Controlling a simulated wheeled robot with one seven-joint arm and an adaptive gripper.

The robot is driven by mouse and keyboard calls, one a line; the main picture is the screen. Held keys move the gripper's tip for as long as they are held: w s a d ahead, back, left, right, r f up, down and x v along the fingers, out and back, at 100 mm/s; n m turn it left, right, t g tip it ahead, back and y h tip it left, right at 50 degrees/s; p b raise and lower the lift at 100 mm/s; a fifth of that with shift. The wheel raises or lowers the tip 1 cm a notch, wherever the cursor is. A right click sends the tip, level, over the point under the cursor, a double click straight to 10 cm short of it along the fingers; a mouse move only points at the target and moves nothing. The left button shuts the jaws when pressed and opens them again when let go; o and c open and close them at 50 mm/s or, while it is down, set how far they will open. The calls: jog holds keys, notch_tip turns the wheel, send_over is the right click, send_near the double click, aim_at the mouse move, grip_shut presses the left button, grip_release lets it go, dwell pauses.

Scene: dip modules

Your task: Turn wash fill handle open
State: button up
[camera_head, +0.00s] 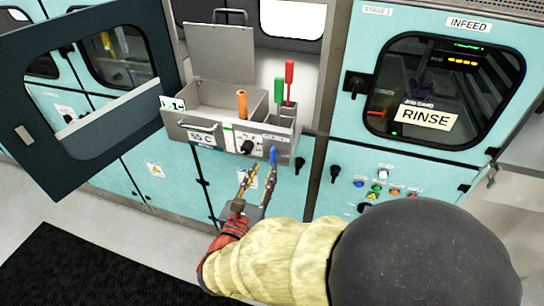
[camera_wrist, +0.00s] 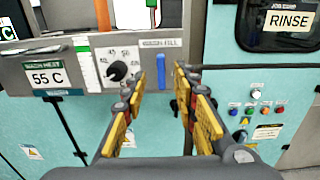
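The wash fill handle is a slim blue lever (camera_wrist: 161,70) that hangs upright below the "WASH FILL" label on the grey panel. It also shows in the head view (camera_head: 273,156) on the front of the grey unit. My gripper (camera_head: 259,178) is in front of and below that panel. In the wrist view its yellow-padded fingers (camera_wrist: 159,88) are spread apart with nothing between them that I can see held. The blue lever lies beyond the gap between the fingertips. I cannot tell whether a fingertip touches it.
A black dial knob (camera_wrist: 118,71) and a "55 C" plate (camera_wrist: 50,78) are left of the lever. An orange grip (camera_head: 242,103), a green (camera_head: 279,91) and a red one (camera_head: 289,80) stand above. An open dark door (camera_head: 95,120) is at left.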

aim_at(272, 155)
jog(key=b+x, duration=0.1)
jog(key=x, duration=0.6)
jog(key=shift+f, duration=0.1)
jog(key=shift+c, duration=0.4)
grip_shut()
